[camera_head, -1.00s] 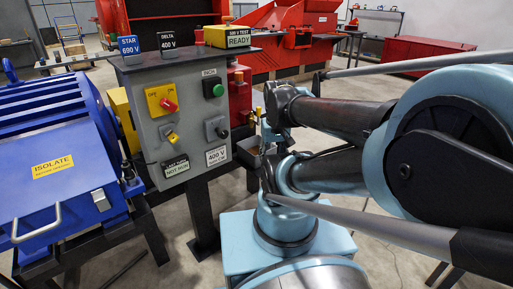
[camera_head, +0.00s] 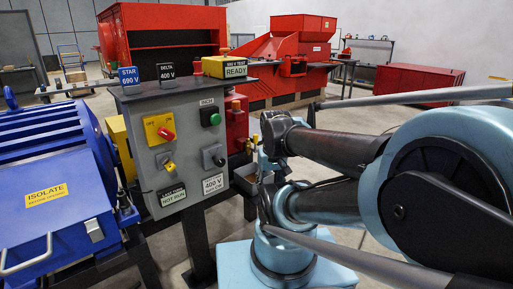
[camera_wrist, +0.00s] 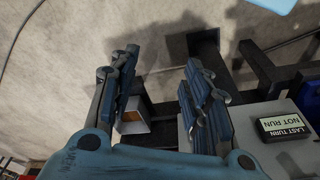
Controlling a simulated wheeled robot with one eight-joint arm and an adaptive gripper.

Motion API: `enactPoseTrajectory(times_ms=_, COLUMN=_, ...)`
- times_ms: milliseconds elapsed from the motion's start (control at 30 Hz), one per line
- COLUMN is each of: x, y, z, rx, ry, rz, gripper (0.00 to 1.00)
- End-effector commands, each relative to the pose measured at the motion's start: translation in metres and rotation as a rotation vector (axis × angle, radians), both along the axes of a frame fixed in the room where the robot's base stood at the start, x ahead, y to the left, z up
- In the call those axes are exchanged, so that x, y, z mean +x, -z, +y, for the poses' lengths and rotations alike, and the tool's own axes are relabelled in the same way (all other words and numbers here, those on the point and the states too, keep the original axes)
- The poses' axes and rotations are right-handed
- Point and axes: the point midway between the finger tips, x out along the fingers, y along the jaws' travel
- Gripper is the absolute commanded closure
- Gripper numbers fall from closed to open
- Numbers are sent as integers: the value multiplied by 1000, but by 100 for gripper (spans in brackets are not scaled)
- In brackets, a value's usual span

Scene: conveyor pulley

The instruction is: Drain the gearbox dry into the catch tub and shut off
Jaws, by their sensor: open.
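A red housing, apparently the gearbox (camera_head: 237,117), stands behind the right edge of the grey control panel, mostly hidden. Small brass fittings (camera_head: 249,146) show at its lower right. A dark open box with a brown inside, apparently the catch tub (camera_head: 244,182), sits below them, partly behind my arm. In the wrist view a box with an orange-brown inside (camera_wrist: 134,126), seemingly the tub, shows beside and partly behind the left finger. My gripper (camera_wrist: 158,84) is open, and nothing shows held between its fingers. In the head view it is largely hidden by my arm.
The grey control panel (camera_head: 189,116) carries a yellow switch plate, buttons and signs. Its NOT RUN plate (camera_wrist: 283,127) lies close to the right of my gripper. A blue motor (camera_head: 50,185) stands at left. Red machines (camera_head: 290,45) stand behind. Open floor (camera_head: 340,122) shows beyond my arm.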

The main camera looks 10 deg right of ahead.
Motion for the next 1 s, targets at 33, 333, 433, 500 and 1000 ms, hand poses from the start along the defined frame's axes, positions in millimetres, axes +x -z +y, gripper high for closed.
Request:
enactPoseTrajectory(times_ms=33, x=0, y=0, z=0, rx=0, ry=0, rz=0, gripper=56)
enactPoseTrajectory(times_ms=333, x=11, y=-15, z=-1, rx=-15, ry=-31, rz=-33, gripper=100)
enactPoseTrajectory(times_ms=433, x=33, y=-25, z=-3, rx=-35, ry=-62, rz=-54, gripper=100)
enactPoseTrajectory(times_ms=500, x=50, y=-33, z=-4, rx=-49, ry=-87, rz=-72, gripper=100)
enactPoseTrajectory(times_ms=1000, x=179, y=-64, z=-4, rx=-158, ry=-270, rz=-190, gripper=100)
